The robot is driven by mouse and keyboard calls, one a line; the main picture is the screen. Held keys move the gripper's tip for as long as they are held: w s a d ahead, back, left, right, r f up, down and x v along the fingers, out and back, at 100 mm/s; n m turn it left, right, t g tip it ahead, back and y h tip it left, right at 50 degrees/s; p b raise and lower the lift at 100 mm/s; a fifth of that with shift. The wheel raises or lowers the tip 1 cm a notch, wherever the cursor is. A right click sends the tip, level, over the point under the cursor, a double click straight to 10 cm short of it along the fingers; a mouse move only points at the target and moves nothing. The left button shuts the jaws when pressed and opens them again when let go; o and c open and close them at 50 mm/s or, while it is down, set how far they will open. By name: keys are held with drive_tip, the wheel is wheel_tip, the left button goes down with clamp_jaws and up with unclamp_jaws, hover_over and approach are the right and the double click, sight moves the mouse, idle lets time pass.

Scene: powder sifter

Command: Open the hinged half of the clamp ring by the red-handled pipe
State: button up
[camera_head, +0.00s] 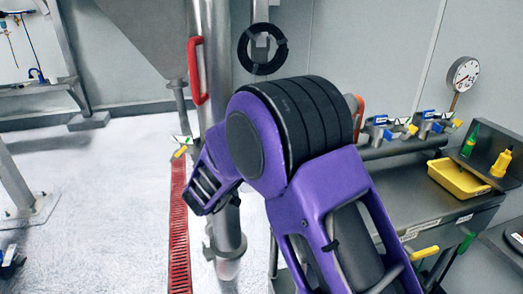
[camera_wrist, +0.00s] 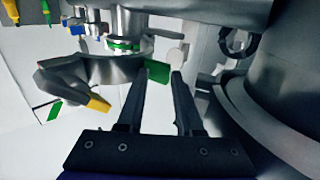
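In the head view the steel pipe (camera_head: 218,50) with a red handle (camera_head: 193,72) stands upright, its middle hidden behind my purple arm. Left of it, a small fitting with yellow (camera_head: 180,152) and green tips shows at arm height. In the wrist view a steel clamp ring (camera_wrist: 110,68) has a flared piece with a yellow tip (camera_wrist: 98,103) and a green tab (camera_wrist: 158,73). My gripper (camera_wrist: 162,74) is open, its two dark fingers apart, with the green tab between their tips; contact cannot be told. The head view does not show the fingers clearly.
A large steel cylinder (camera_wrist: 290,70) with a pale rim (camera_wrist: 245,120) stands close right of my fingers. In the head view, a bench (camera_head: 440,212) with valves and a yellow tray (camera_head: 455,180) is at right. The floor at left (camera_head: 100,190) is mostly clear.

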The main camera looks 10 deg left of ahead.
drive_tip(key=v, duration=1.7)
drive_tip(key=shift+s, duration=0.2)
drive_tip(key=shift+a, duration=0.1)
